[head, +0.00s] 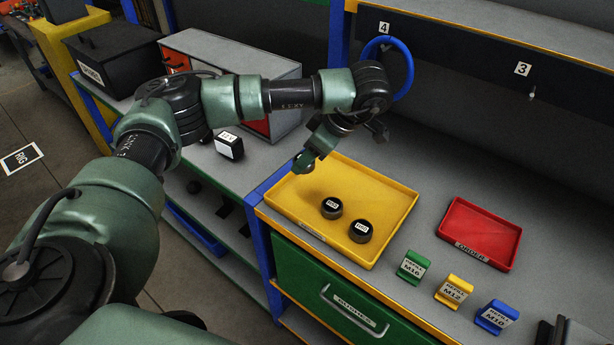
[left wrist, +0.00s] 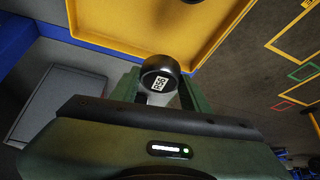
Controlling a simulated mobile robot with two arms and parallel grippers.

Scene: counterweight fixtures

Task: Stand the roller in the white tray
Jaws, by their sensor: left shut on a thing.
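My left gripper (head: 318,150) is above the far left part of the yellow tray (head: 390,188). In the left wrist view its green fingers are shut on a black roller (left wrist: 160,77) with a white label on its end face. The held roller is hard to make out in the head view. Two short black rollers with white labels, a left one (head: 331,207) and a right one (head: 361,230), stand in the yellow tray, apart from each other. I cannot make out a white tray in either view. My right gripper is not in view.
A red tray (head: 484,228) lies to the right. Green (head: 412,267), yellow (head: 454,291) and blue (head: 497,317) labelled blocks stand at the front edge. A blue ring (head: 404,64) hangs behind my wrist.

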